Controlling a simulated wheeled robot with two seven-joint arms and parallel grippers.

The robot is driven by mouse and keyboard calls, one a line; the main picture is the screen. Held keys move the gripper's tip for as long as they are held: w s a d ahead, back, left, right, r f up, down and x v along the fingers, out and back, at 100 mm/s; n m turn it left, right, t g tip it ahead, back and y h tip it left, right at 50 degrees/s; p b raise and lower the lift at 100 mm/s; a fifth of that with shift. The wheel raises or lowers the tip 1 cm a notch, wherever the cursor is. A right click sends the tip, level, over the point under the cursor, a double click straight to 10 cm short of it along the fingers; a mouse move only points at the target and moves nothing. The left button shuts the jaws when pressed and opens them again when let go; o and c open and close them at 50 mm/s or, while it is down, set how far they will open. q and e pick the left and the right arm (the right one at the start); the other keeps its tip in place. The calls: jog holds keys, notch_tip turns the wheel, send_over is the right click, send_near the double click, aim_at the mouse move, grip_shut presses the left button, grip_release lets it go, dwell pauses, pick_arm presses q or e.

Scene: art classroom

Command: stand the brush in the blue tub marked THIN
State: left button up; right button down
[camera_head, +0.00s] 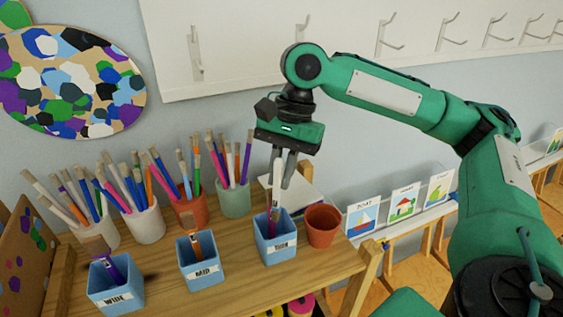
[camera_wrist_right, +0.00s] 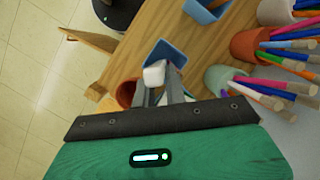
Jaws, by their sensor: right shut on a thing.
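My right gripper (camera_head: 284,182) points down above the blue tub marked THIN (camera_head: 276,252). It is shut on the brush (camera_head: 277,178), which is upright with a pale upper end. In the right wrist view the pale end of the brush (camera_wrist_right: 154,74) shows by the fingers (camera_wrist_right: 160,92), with the blue THIN tub (camera_wrist_right: 172,51) just beyond. The brush's lower part runs down to the tub's mouth. A purple-pink piece shows inside the tub; I cannot tell whether it belongs to this brush. My left gripper is not in view.
Blue tubs marked MID (camera_head: 203,268) and WIDE (camera_head: 117,293) stand to the left, each with a brush. A terracotta pot (camera_head: 323,227) stands close right of the THIN tub. Several full brush pots, including a green one (camera_head: 234,203), line the back of the wooden shelf (camera_head: 160,292).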

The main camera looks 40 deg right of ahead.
notch_tip(320, 180, down, 8)
jog(key=s+b, duration=0.1)
dwell(0.7)
jog(key=shift+a, duration=0.1)
jog(key=c, duration=1.4)
grip_release()
jog(key=shift+o, duration=0.2)
